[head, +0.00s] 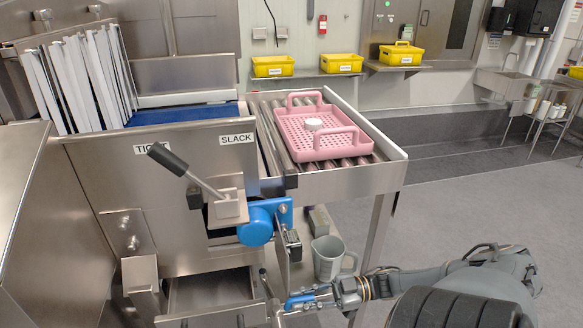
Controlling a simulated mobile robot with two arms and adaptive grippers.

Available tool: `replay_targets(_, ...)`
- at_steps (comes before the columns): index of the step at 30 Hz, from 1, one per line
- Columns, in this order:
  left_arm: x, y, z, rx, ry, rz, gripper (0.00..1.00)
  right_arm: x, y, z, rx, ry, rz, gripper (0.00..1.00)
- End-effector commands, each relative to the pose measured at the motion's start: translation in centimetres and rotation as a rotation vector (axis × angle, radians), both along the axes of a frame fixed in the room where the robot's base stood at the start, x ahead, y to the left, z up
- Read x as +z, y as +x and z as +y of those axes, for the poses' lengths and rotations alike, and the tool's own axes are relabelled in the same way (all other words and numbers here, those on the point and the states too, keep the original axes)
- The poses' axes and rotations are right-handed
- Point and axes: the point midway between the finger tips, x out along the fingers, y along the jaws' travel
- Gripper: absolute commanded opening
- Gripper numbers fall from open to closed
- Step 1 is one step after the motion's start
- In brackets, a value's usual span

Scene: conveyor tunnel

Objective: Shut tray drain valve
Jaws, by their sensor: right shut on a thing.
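An open steel tray (215,291) sits low under the steel conveyor housing. At its right front corner is a small blue handle (298,300), which looks like the lever of the tray's drain valve. My right gripper (318,296) reaches in from the lower right and is shut on this blue handle. The fingers partly cover the handle, and the valve body is too small to make out. My left gripper is not in view.
A black-gripped lever (185,170) sticks out between the TIGHT and SLACK labels. A blue cylindrical part (256,226) juts out below it. A grey jug (328,260) stands behind my right gripper, near a conveyor leg (378,240). A pink basket (320,150) sits on the rollers.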

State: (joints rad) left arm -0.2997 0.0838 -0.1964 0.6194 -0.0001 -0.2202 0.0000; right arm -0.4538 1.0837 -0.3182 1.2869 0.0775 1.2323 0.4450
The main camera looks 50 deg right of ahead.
Motion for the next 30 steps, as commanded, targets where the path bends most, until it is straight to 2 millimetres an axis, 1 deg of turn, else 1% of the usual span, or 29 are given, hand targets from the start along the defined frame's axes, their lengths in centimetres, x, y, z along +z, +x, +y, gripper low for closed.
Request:
replay_targets(1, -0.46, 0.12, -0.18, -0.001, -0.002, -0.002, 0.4, 0.01, 0.26, -0.29, 0.009, 0.0, -0.007, 0.0)
replay_targets(6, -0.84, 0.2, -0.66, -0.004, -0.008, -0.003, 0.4, 0.15, 0.17, -0.44, 0.044, 0.001, -0.006, 0.0)
replay_targets(21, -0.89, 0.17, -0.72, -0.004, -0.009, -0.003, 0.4, 0.26, 0.13, -0.46, 0.055, 0.002, -0.006, 0.0)
replay_targets(22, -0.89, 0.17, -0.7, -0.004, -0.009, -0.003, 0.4, 0.26, 0.15, -0.46, 0.055, 0.002, -0.006, 0.23)
replay_targets(23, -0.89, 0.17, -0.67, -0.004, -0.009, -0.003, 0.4, 0.25, 0.13, -0.46, 0.055, 0.002, -0.006, 0.29)
replay_targets(24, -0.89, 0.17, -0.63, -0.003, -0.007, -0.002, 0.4, 0.24, 0.11, -0.44, 0.056, 0.002, -0.006, 0.38)
replay_targets(25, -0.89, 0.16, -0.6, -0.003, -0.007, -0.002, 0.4, 0.22, 0.1, -0.43, 0.056, 0.002, -0.006, 0.4)
replay_targets(30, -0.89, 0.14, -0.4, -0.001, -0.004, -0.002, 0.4, 0.13, -0.01, -0.37, 0.058, 0.002, -0.002, 0.4)
